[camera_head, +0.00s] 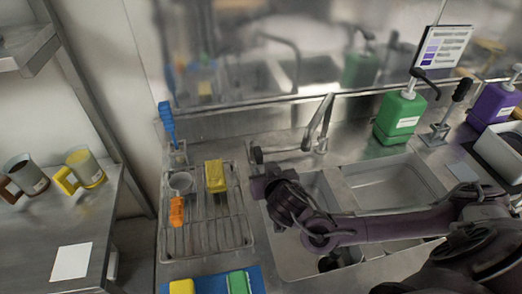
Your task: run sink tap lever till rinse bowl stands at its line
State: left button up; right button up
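The steel tap (318,124) stands behind the sink (286,264). A thin rod with a black knob (257,155) reaches left from near the tap's base and looks like its lever. My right arm comes in from the right across the sink. Its gripper (267,181) is just below the black knob; I cannot tell whether they touch, and its fingers are not clear. No running water is visible. A dark round shape (338,258) lies in the left basin, partly hidden by my arm; I cannot tell whether it is the rinse bowl. My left gripper is not in view.
A wire rack (206,238) left of the sink holds a small metal cup (181,182), a yellow block (215,176) and an orange item (176,211). Green (399,116) and purple (492,104) pump bottles and a black-handled lever (461,90) stand at the right. Two mugs stand far left.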

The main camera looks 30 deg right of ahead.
aim_at(260, 161)
jog(key=x, duration=0.3)
jog(key=shift+w+d+p, duration=0.1)
jog(key=shift+w+p, duration=0.2)
jog(key=shift+w, duration=0.15)
jog(key=shift+w+d+f, duration=0.15)
jog(key=shift+w+f, duration=0.15)
jog(key=shift+w, duration=0.25)
jog(key=shift+b+x, duration=0.35)
jog(key=shift+x, duration=0.95)
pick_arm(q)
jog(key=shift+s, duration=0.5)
pick_arm(e)
jog(key=shift+w+f, duration=0.1)
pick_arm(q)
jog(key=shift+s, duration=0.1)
pick_arm(e)
jog(key=shift+w+f, duration=0.1)
jog(key=shift+w, duration=0.15)
jog(key=shift+w+f, duration=0.15)
jog(key=shift+w, duration=0.05)
jog(key=shift+c, duration=0.3)
